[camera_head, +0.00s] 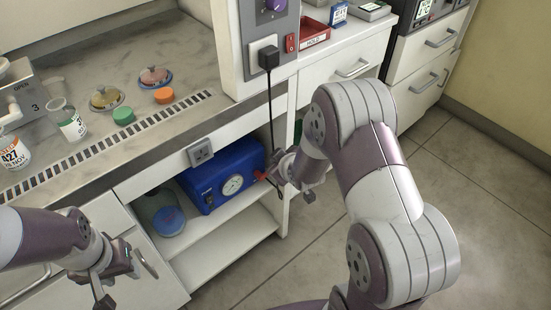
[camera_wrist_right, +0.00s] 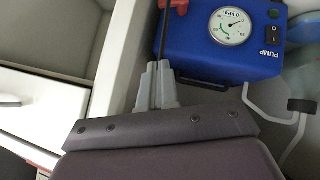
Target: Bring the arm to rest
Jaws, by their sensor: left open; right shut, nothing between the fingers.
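My right arm reaches in from the lower right in the head view. Its gripper (camera_head: 284,172) is beside the right end of the blue pump. In the right wrist view the right gripper's grey fingers (camera_wrist_right: 158,84) are together with nothing between them. They point toward the red part (camera_wrist_right: 174,6) at the pump's side; I cannot tell whether they touch anything. My left gripper (camera_head: 112,274) is open and empty at the lower left, in front of the white cabinet.
The blue pump (camera_head: 226,188) with a dial stands on the cabinet's shelf (camera_head: 238,238), beside a blue-lidded bottle (camera_head: 168,221). Above, the worktop (camera_head: 190,78) holds jars, caps and dishes. A black cord (camera_head: 270,115) hangs near the right gripper. The floor (camera_head: 480,200) at right is clear.

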